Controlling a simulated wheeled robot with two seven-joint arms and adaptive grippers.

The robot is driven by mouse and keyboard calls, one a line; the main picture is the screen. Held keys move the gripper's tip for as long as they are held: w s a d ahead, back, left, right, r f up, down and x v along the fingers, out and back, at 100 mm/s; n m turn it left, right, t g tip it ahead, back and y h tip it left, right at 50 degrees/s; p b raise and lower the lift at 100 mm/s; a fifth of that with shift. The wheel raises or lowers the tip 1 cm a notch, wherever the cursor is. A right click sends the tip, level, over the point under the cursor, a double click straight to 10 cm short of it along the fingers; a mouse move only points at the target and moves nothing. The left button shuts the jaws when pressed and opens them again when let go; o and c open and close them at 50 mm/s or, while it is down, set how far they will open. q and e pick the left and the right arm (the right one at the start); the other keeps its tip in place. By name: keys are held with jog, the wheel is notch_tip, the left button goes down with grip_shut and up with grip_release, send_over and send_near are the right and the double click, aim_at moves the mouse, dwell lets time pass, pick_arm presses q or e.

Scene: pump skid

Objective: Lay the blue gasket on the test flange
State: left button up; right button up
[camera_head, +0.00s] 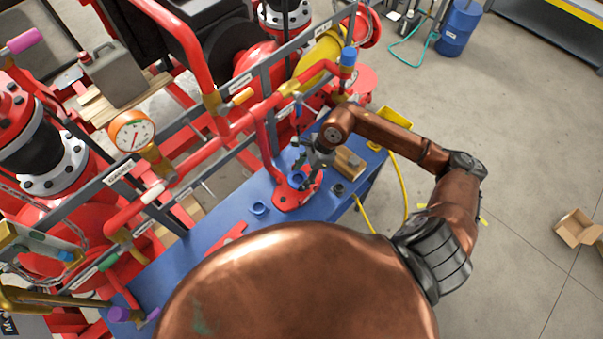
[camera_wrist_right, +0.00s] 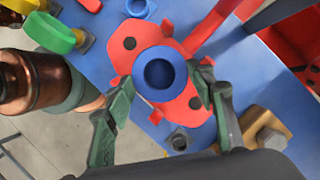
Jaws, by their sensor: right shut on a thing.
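The blue gasket (camera_wrist_right: 160,74) is a thick ring with a dark round opening. In the right wrist view it sits between the fingers of my right gripper (camera_wrist_right: 165,80), which is shut on it. In the head view the gripper (camera_head: 307,172) is over the red test flange (camera_head: 290,198) on the blue bench. The flange (camera_wrist_right: 127,62) shows around and behind the gasket, with bolt holes and small upright red tabs. The gasket overlaps its middle; I cannot tell whether they touch. My left gripper is not in view.
A second blue ring-shaped part (camera_head: 258,208) lies on the blue bench (camera_head: 215,222) left of the flange. A dark nut-like part (camera_head: 338,189) and a wooden block (camera_head: 349,162) are to the right. Red pipework (camera_head: 265,140) runs close behind the flange.

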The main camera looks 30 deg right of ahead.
aim_at(304, 178)
jog(key=shift+b, duration=0.7)
dwell(1.2)
jog(key=shift+f+b, duration=2.05)
jog(key=shift+f, duration=0.05)
jog(key=o, duration=1.2)
jog(key=shift+r, duration=0.15)
